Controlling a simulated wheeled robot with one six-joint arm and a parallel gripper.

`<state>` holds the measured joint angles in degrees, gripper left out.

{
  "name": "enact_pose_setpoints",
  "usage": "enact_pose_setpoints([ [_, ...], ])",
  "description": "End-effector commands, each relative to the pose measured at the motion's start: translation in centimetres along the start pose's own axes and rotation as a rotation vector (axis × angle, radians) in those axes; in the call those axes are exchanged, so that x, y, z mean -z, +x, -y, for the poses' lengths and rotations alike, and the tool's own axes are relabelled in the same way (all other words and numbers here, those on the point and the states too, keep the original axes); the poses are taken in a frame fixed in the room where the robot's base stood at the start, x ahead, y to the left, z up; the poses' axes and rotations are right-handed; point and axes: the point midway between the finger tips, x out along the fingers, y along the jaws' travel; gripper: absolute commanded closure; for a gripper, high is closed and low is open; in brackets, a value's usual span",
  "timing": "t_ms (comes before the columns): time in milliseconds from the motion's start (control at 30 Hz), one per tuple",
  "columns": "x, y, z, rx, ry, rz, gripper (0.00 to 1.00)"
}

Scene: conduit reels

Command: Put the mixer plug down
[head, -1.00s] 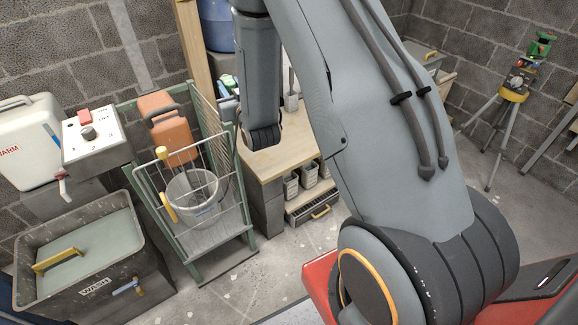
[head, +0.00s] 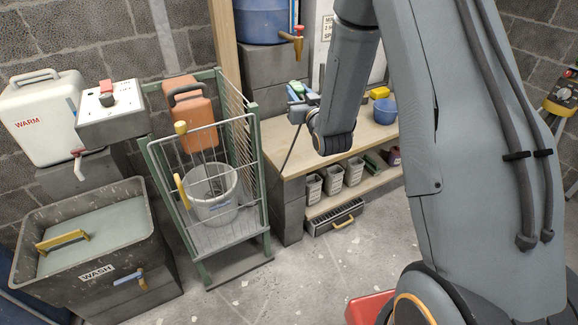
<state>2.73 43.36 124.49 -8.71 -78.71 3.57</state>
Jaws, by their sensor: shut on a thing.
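My gripper (head: 304,108) is small and partly hidden beside my dark wrist, over the left end of the wooden bench. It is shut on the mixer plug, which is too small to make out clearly. A thin dark line, perhaps a cord or rod, slants down beside it toward the bench's left edge. An orange body with a dark handle (head: 190,110), likely the mixer, sits at the top of a green-framed wire cage (head: 250,150). A clear bucket (head: 212,195) stands below it inside the cage.
The wooden bench (head: 368,135) carries a blue bowl (head: 385,111) and a yellow item. Grey bins stand on its lower shelf. A switch box (head: 110,118), a white WARM container (head: 40,122) and a WASH tub (head: 95,272) are at left. A blue barrel (head: 262,20) stands behind.

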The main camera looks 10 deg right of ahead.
Motion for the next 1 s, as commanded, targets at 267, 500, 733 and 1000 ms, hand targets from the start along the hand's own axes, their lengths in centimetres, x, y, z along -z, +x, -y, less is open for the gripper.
enact_pose_setpoints([
  [267, -5.1, 2.5, -0.4, 0.044, 0.005, -0.003, 1.0],
  [500, -8.8, 4.3, -0.7, 0.082, 0.005, -0.004, 1.0],
  [733, -12.4, 6.0, -1.0, 0.115, 0.002, -0.002, 1.0],
  [1000, -16.7, 7.8, -1.5, 0.154, -0.006, 0.002, 1.0],
])
